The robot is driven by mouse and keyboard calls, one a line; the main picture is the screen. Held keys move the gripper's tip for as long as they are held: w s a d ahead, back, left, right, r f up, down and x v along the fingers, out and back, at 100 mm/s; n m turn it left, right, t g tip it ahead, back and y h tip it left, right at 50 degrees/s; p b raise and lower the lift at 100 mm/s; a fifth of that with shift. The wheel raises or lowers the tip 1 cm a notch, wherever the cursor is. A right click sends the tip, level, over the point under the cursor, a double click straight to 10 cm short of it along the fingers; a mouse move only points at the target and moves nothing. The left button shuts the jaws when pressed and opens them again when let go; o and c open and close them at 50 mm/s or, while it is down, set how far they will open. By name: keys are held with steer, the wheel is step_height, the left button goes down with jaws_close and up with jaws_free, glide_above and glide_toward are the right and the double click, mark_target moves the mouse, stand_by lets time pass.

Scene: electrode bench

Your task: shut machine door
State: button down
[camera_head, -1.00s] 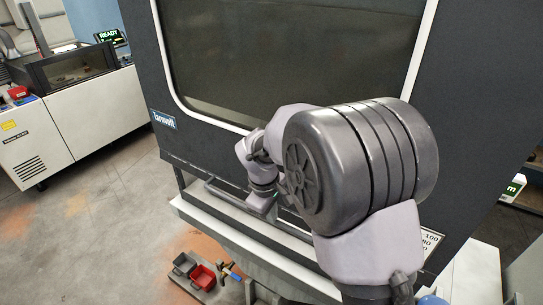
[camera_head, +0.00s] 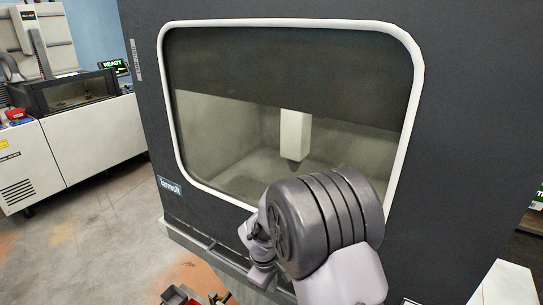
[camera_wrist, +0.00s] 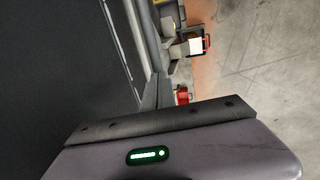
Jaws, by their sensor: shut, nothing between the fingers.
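The machine door (camera_head: 148,105) is a dark grey panel with a white-framed window (camera_head: 215,130), filling the middle of the head view. Through the glass I see a pale lit interior and a light spindle-like block (camera_head: 294,135). Whether the door sits flush with the machine is not clear. My gripper (camera_head: 262,277) is low in front of the door's bottom edge, partly behind my arm. In the wrist view its shut, empty fingers (camera_wrist: 153,92) point along the dark panel (camera_wrist: 55,65), beside a grey edge strip. I cannot tell whether they touch it.
A white machine (camera_head: 75,145) with a READY display stands at the left. Red and grey bins (camera_head: 178,296) lie on the floor below; red bins also show in the wrist view (camera_wrist: 183,95). The concrete floor (camera_head: 110,220) at the left is open.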

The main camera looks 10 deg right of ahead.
steer(key=shift+s+f, duration=0.3)
steer(key=shift+f, duration=0.05)
steer(key=shift+s+f, duration=0.1)
steer(key=s+r+m+p, duration=0.3)
steer(key=s+r, duration=0.1)
steer(key=r, duration=1.4)
steer(key=s+d+r+m+t+y+b, duration=0.1)
steer(key=s+m+b, duration=0.3)
steer(key=s, duration=0.7)
steer(key=s+d+m+t+y+b, duration=0.2)
steer(key=s+m+b, duration=0.3)
steer(key=s, duration=0.6)
steer(key=d+m+t, duration=0.1)
steer(key=m, duration=0.1)
steer(key=shift+d+r+m, duration=0.4)
